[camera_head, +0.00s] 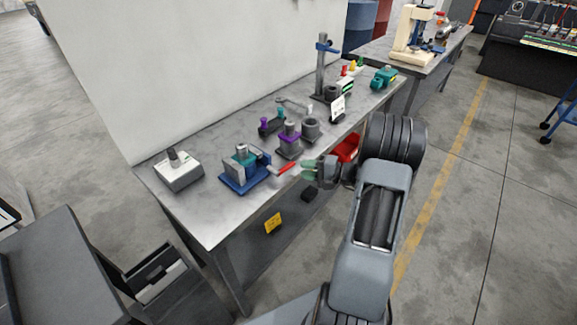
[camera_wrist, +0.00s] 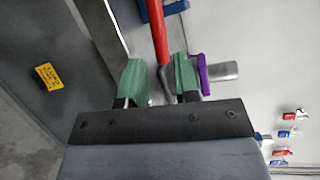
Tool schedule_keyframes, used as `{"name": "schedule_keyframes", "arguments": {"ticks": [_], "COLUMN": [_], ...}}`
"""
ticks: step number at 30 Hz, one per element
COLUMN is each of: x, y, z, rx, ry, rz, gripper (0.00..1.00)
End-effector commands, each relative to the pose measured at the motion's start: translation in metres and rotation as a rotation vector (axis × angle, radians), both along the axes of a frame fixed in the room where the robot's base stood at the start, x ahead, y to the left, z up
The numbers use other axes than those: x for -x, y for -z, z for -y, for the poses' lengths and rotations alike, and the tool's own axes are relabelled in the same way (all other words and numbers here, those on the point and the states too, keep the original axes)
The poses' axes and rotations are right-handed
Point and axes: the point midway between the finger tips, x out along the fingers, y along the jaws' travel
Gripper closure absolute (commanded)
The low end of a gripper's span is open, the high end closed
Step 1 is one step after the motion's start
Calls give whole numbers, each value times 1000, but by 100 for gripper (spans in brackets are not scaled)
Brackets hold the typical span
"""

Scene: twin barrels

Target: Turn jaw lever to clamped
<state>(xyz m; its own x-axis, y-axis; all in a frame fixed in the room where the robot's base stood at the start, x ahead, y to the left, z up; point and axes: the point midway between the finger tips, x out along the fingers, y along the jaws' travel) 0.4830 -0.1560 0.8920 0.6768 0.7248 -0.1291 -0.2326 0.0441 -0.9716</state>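The blue vise (camera_head: 240,174) with a teal and grey top sits on the near part of the workbench. Its red jaw lever (camera_head: 285,168) sticks out to the right, over the bench's front edge. My gripper (camera_head: 311,171), with green fingertips, is just right of the lever's end. In the wrist view the red lever (camera_wrist: 159,32) runs down from the top edge toward the gap between the fingers of my gripper (camera_wrist: 160,78). The fingers are apart, with a visible gap. Whether either finger touches the lever is unclear.
A purple-and-grey fixture (camera_head: 289,141) and a grey cylinder (camera_head: 311,128) stand behind the vise. A white box with a knob (camera_head: 178,171) is at the left. A red bin (camera_head: 346,148) is by the bench front, beside my arm. The bench surface (camera_head: 215,215) near its left corner is clear.

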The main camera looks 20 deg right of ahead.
Motion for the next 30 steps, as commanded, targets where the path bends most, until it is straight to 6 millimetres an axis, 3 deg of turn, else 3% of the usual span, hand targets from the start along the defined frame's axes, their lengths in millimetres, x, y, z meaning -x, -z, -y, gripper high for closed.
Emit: {"name": "schedule_keyframes", "arguments": {"ticks": [6,12,26,30], "x": [-25,-39,-44,-44], "y": [4,7,9,9], "z": [-28,-43,-48,-48], "rx": [0,0,1,1], "ry": [-4,-2,0,0], "rz": [-2,-2,-2,-2], "gripper": [71,71,71,83]}}
